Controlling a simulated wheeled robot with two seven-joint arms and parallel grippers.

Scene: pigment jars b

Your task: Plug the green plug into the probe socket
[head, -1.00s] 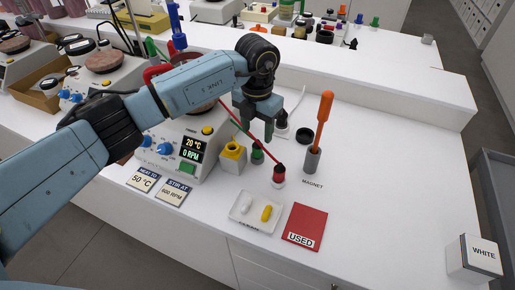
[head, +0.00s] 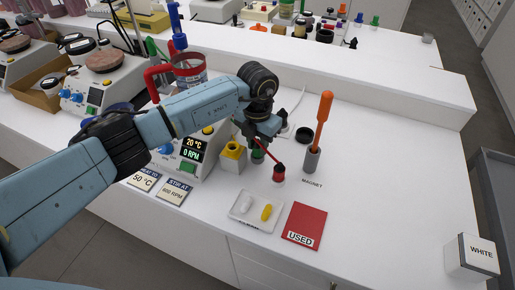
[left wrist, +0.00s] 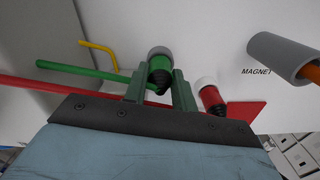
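The green plug (head: 258,155) stands upright on the bench, between the yellow-topped block and the red plug, partly hidden by my left gripper in the head view. In the left wrist view the green plug (left wrist: 160,68) shows a pale collar and a black end. My left gripper (left wrist: 162,78) is right above it, with one finger on each side. The fingers look apart, with narrow gaps to the plug. I cannot make out which part is the probe socket. My right gripper is not in view.
The red plug (head: 279,173) with its red cable stands close to the right. The yellow-topped block (head: 232,156) and hotplate (head: 180,155) are at the left. The orange magnet rod (head: 323,120), capsule tray (head: 240,217) and red USED mat (head: 305,226) are nearby.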

